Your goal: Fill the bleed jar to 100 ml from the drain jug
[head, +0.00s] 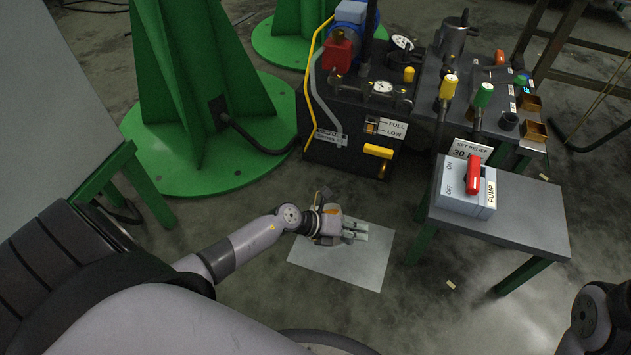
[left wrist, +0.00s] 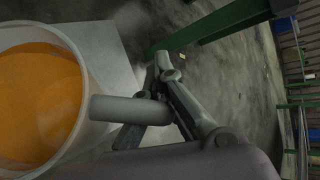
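In the left wrist view a translucent, round-rimmed vessel with orange liquid, by its handle the drain jug (left wrist: 42,100), fills the left side. Its pale stub handle (left wrist: 125,109) reaches between the fingers of my left gripper (left wrist: 155,108), which look closed about it; the contact is partly hidden. In the head view my left gripper (head: 355,231) is over a pale grey sheet or top (head: 345,265). I cannot pick out the bleed jar in either view. My right gripper is out of view.
Right of my left gripper stands a small grey table (head: 535,220) with a pump switch box (head: 465,190). Behind it are a black hydraulic unit (head: 340,150) and a cart carrying yellow and green-capped fittings. A green pedestal (head: 205,165) is at left.

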